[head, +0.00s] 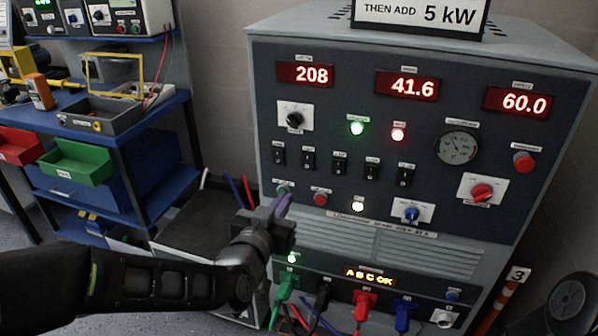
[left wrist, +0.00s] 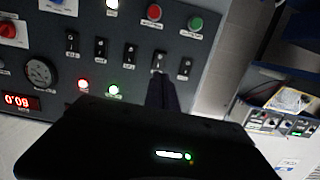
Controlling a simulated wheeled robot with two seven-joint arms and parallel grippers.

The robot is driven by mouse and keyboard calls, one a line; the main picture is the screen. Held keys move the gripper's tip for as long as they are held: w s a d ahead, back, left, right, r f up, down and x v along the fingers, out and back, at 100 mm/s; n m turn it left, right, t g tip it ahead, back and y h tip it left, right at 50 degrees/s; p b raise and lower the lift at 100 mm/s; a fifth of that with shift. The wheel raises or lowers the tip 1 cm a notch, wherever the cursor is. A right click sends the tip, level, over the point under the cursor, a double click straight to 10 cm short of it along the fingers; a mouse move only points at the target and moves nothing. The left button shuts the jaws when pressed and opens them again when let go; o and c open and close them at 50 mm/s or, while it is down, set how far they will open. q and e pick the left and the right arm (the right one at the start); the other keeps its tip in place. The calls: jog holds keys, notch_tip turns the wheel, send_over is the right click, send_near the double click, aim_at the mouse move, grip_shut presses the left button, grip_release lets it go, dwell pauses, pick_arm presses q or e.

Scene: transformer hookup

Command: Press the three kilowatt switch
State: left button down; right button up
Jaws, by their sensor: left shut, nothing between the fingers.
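A row of several black rocker switches (head: 340,164) sits on the dark panel of the grey load cabinet (head: 430,125). Their small labels cannot be read, so I cannot tell which is the three kilowatt one. My left gripper (head: 284,203) is shut and empty, in front of the panel's lower left, below the row in the head view. In the left wrist view, turned upside down, its closed fingers (left wrist: 161,88) point at the switch (left wrist: 158,58) second from the right. I cannot tell whether they touch it. My right gripper does not show.
A sign reading "THEN ADD 5 kW" (head: 420,14) stands on the cabinet. Red displays show 208, 41.6 and 60.0. Green (head: 285,188) and red (head: 320,199) buttons lie just below the switches. Coloured cable plugs (head: 365,303) fill the lower panel. A blue shelf (head: 120,125) stands left.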

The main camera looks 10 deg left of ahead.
aim_at(308, 167)
pick_arm(q)
jog(key=w, duration=0.4)
jog(key=w+f, duration=0.1)
jog(key=w, duration=0.4)
jog(key=w+d, duration=0.1)
jog(key=w, duration=0.4)
jog(key=shift+f+p, duration=0.3)
jog(key=shift+f, duration=0.1)
jog(key=shift+s, duration=0.1)
